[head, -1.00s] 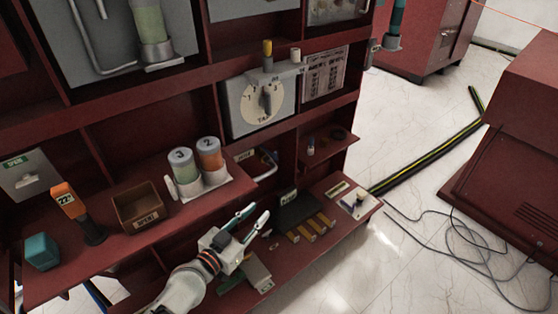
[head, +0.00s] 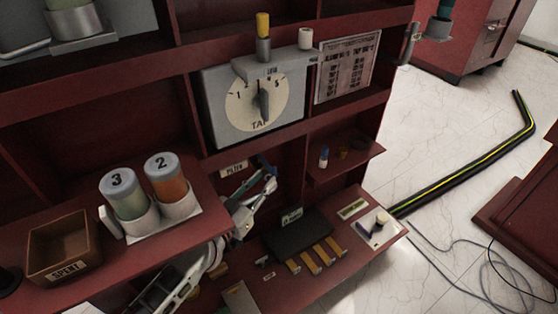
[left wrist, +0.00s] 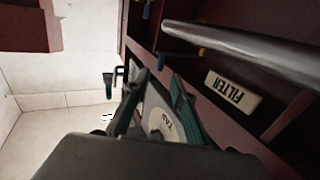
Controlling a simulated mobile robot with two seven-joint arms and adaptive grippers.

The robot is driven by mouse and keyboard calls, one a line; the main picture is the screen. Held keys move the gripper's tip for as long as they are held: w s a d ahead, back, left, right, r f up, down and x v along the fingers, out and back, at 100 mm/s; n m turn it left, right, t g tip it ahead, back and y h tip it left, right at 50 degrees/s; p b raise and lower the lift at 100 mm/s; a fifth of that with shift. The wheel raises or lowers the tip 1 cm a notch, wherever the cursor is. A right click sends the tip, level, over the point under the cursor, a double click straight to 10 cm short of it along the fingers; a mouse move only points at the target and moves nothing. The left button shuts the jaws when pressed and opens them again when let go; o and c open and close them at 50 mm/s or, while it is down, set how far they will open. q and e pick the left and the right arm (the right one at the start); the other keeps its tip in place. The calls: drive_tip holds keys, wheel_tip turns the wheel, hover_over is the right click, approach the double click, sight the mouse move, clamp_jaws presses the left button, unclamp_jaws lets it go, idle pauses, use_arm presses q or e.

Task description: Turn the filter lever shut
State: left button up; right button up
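The FILTER label (head: 233,168) is on the red cabinet, in the bay below the tap dial. The label also shows upside down in the left wrist view (left wrist: 232,92). A grey pipe (left wrist: 245,45) crosses that view near the label, with small blue and yellow parts by it. The blue part (left wrist: 161,61) may be the filter lever; I cannot tell for sure. My left gripper (head: 256,185) is in front of this bay and hides much of it in the head view. Its fingers (left wrist: 157,100) stand apart with nothing held between them. My right gripper is out of view.
The tap dial (head: 258,103) is above the bay. Canisters 3 (head: 124,195) and 2 (head: 168,178) and the SPENT box (head: 62,250) stand on the left shelf. A black block (head: 298,235) with yellow strips lies on the lower shelf. The floor at right has cables.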

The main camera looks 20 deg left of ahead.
sight(274, 169)
use_arm(q)
drive_tip(key=shift+w+d, duration=0.25)
drive_tip(key=shift+w, duration=0.85)
drive_tip(key=shift+w+d, duration=0.2)
drive_tip(key=shift+w, duration=0.95)
drive_tip(key=shift+w+d, duration=0.25)
drive_tip(key=shift+w, duration=0.85)
clamp_jaws()
